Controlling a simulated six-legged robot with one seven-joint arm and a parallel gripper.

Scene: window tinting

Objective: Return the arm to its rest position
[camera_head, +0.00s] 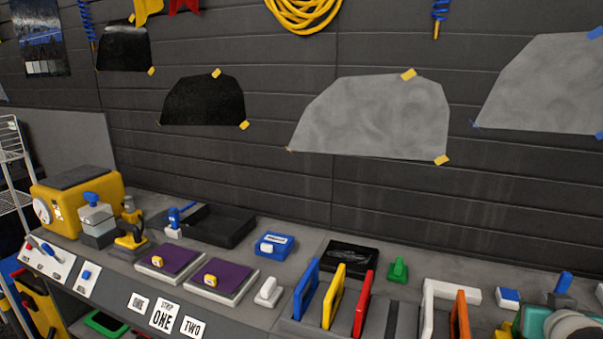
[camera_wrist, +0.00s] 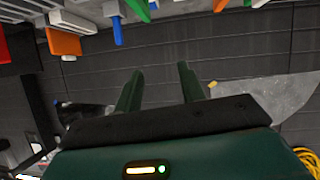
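My gripper (camera_wrist: 160,69) shows in the wrist view with its two dark green fingers spread apart. Nothing is between the fingers. The dark panelled wall (camera_wrist: 225,40) is behind them, and a grey window film sheet (camera_wrist: 265,95) shows beyond the right finger. In the head view, a teal and grey part of my arm shows at the lower right corner, over the right end of the workbench (camera_head: 300,240). The fingers are not clearly seen there.
The bench holds a yellow machine (camera_head: 85,197), purple pads (camera_head: 222,277), a black tray (camera_head: 215,227), upright blue, yellow and red cards (camera_head: 335,295), and an orange card (camera_head: 460,315). Film sheets (camera_head: 375,115) are taped to the wall. A yellow hose (camera_head: 303,12) hangs above.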

